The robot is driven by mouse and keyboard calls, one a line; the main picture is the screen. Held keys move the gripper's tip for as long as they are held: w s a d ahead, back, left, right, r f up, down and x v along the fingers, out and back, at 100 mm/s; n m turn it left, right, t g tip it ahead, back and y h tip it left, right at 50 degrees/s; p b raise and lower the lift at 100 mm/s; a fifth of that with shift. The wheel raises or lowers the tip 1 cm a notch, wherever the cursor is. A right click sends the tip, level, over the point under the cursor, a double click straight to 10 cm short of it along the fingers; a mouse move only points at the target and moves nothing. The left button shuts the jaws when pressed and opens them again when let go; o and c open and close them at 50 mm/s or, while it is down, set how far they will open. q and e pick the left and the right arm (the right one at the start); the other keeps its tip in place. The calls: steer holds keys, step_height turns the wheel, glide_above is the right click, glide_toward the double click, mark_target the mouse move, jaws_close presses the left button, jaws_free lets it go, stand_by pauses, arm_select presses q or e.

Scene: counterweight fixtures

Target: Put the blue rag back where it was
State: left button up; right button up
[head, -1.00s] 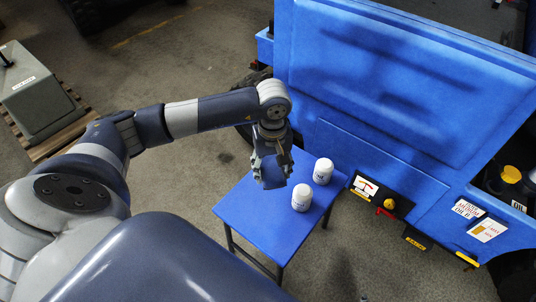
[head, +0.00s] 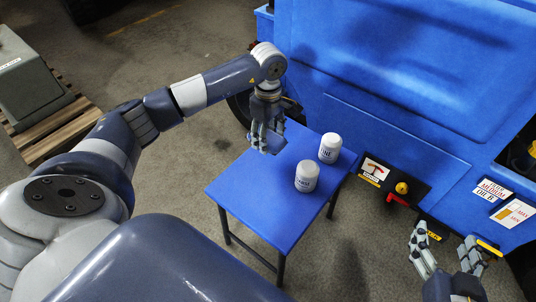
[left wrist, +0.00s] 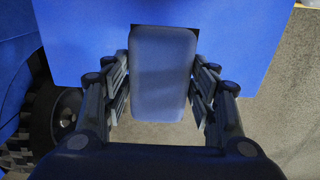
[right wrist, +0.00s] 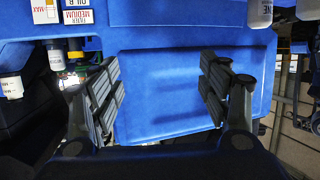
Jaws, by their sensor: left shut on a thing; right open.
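My left gripper (head: 266,138) is over the far left part of the blue table (head: 250,205). It is shut on a small flat blue thing, apparently the blue rag (head: 273,146). In the left wrist view the rag (left wrist: 163,75) is a grey-blue rounded rectangle between the fingers, with a dark patch behind its upper edge. The blue tabletop (left wrist: 90,60) lies beyond it; I cannot tell whether they touch. My right gripper (head: 448,258) is open and empty at the lower right, and its spread fingers face a blue panel in the right wrist view (right wrist: 163,90).
Two white canisters (head: 330,148) (head: 307,176) stand on the table right of my left gripper. A large blue machine body (head: 410,90) rises behind, with a dark panel (head: 390,183) bearing red and yellow knobs. The table's near left part is clear.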

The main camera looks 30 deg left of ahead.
arm_select(q)
glide_above(268, 160)
step_height(268, 160, down, 4)
steer(key=shift+d+f+b, duration=0.1)
steer(key=shift+b, duration=0.3)
step_height(268, 160, down, 3)
steer(key=shift+f+b, duration=0.2)
steer(key=shift+b, duration=0.3)
arm_select(e)
step_height(268, 160, up, 10)
steer(key=w+a+t+y, duration=0.1)
steer(key=t+y, duration=0.1)
steer(key=t, duration=0.3)
steer(key=shift+w+a+t, duration=0.2)
steer(key=shift+a+t, duration=0.15)
steer(key=shift+t, duration=0.05)
arm_select(q)
steer(key=shift+f, duration=0.1)
steer(key=shift+f, duration=0.1)
steer(key=o, duration=1)
steer(key=shift+o, duration=0.2)
arm_select(e)
steer(key=shift+r, duration=0.25)
